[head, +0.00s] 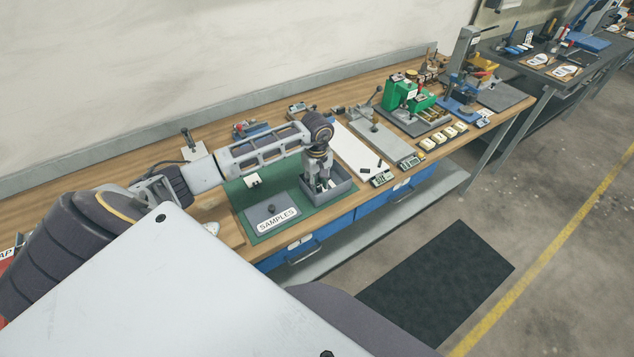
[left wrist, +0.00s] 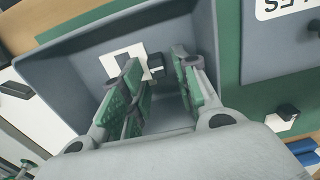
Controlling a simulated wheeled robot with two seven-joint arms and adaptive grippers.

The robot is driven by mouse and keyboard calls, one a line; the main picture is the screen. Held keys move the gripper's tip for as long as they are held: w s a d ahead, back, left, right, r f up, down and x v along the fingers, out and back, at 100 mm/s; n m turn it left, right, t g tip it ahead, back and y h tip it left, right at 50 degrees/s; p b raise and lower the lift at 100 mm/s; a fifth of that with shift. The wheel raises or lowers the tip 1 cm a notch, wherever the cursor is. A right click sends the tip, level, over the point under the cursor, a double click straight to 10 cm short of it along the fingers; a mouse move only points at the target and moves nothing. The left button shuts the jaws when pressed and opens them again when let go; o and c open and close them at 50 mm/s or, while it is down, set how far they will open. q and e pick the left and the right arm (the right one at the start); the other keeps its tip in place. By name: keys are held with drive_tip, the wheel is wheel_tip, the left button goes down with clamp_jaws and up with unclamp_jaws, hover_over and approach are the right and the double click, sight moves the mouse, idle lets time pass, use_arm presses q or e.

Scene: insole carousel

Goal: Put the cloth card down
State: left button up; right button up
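A white card with a dark block on it (left wrist: 125,62) lies inside the grey open box (left wrist: 75,75), partly hidden behind my fingers; I cannot tell if it is the cloth card. My left gripper (left wrist: 155,65) reaches down into the box, fingers apart with a visible gap between the green pads. The dark block shows between and beyond the fingertips, with no clear contact. In the head view my left gripper (head: 321,182) is over the grey box (head: 343,192). A second white card with a dark block (head: 253,181) lies on the green mat (head: 236,190). My right gripper is out of view.
A grey lid labelled SAMPLES (head: 272,214) lies on the mat left of the box. A white board (head: 358,150), a grey plate fixture (head: 385,140) and a green press (head: 405,93) stand to the right. The box walls closely surround my left fingers.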

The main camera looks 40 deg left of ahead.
use_arm(q)
drive_tip(key=shift+r, duration=0.15)
idle(0.3)
drive_tip(key=shift+r, duration=0.25)
wheel_tip(320, 180, up, 12)
drive_tip(key=b, duration=0.2)
drive_tip(key=shift+f, duration=0.25)
idle(1.4)
